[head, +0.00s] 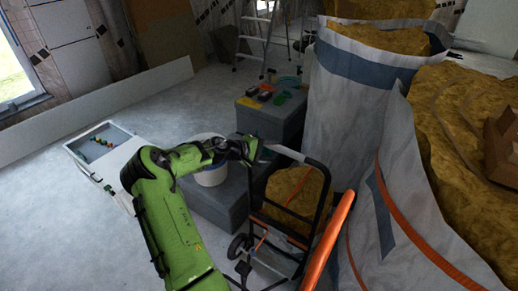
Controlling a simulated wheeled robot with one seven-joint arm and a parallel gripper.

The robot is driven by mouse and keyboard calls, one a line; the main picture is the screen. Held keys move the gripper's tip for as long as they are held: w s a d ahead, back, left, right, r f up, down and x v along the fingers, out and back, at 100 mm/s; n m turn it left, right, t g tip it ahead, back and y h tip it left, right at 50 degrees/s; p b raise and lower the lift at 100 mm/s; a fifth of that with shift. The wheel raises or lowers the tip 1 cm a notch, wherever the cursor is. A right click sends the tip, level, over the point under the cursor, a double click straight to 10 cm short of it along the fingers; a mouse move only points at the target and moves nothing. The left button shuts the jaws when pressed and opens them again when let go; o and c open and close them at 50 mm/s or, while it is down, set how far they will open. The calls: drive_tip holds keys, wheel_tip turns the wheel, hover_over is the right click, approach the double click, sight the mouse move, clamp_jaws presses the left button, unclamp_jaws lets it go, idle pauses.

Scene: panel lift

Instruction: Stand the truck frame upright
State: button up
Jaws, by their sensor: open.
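The truck frame (323,207) is a black tubular hand truck, right of centre in the head view. It looks tilted, with its top bar (286,153) towards the back and a small dark wheel (237,246) low at the near end. I cannot tell exactly what it rests on. My green arm reaches in from the bottom left, and my gripper (256,150) is open close to the left end of the top bar. The fingers are small and dark here; I cannot tell whether they touch the bar.
Big white bags (345,105) of yellow-brown material crowd the right. An orange bar (330,243) lies in front of them. Grey blocks (270,122) and a white bucket (211,177) stand behind my arm.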

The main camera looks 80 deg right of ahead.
drive_tip(key=v, duration=0.5)
drive_tip(key=shift+w+a+r, duration=0.1)
drive_tip(key=shift+w+a, duration=0.05)
drive_tip(key=shift+a, duration=0.05)
